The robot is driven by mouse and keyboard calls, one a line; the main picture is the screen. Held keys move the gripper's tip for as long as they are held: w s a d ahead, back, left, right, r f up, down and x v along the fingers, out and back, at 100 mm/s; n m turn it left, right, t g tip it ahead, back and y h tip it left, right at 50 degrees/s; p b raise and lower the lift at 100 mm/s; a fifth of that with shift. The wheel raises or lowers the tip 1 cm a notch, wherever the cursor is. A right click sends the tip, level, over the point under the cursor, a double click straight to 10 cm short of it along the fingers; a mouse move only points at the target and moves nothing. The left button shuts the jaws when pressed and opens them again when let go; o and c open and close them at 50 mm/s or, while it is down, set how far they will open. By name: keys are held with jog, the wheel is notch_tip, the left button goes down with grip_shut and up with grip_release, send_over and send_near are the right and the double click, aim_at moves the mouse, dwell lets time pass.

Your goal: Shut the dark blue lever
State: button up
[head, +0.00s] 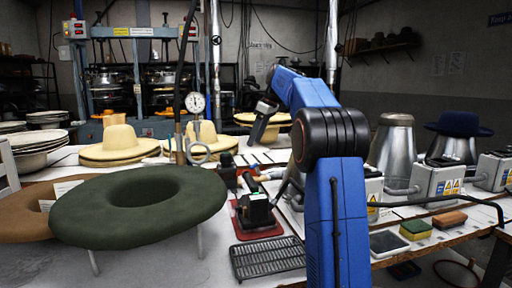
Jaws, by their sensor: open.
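I cannot make out a dark blue lever in the head view. It may be hidden behind my arm or too small to tell. My blue arm rises at the right of centre and bends over to the left at its black joint. My gripper (256,136) hangs at the arm's far end, pointing down above the table near the pale yellow hats. It is open, with nothing seen between its fingers. The blue-grey hat press (137,32) stands behind at the left, with a small red-buttoned control box (75,30).
A dark green ring-shaped felt form (85,215) fills the near left. A black device on a red mat (240,228) and a black grille (266,258) lie on the table. Metal hat forms (391,150), a dark blue hat (458,124) and grey boxes (433,180) stand at the right.

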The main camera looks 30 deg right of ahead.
jog(key=shift+r, duration=0.3)
jog(key=c, duration=0.3)
jog(key=shift+w+a+f, duration=0.1)
jog(key=shift+w+a, duration=0.15)
jog(key=shift+a, duration=0.05)
jog(key=c, duration=0.6)
jog(key=shift+w+a+f, duration=0.2)
jog(key=shift+w+a, duration=0.2)
jog(key=shift+w, duration=0.1)
jog(key=shift+w+a+f, duration=0.15)
jog(key=shift+w+a, duration=0.2)
jog(key=shift+w, duration=0.1)
grip_shut()
notch_tip(320, 180, down, 9)
jog(key=shift+s+d+f+g+h, duration=0.2)
jog(key=shift+s+g+h, duration=0.1)
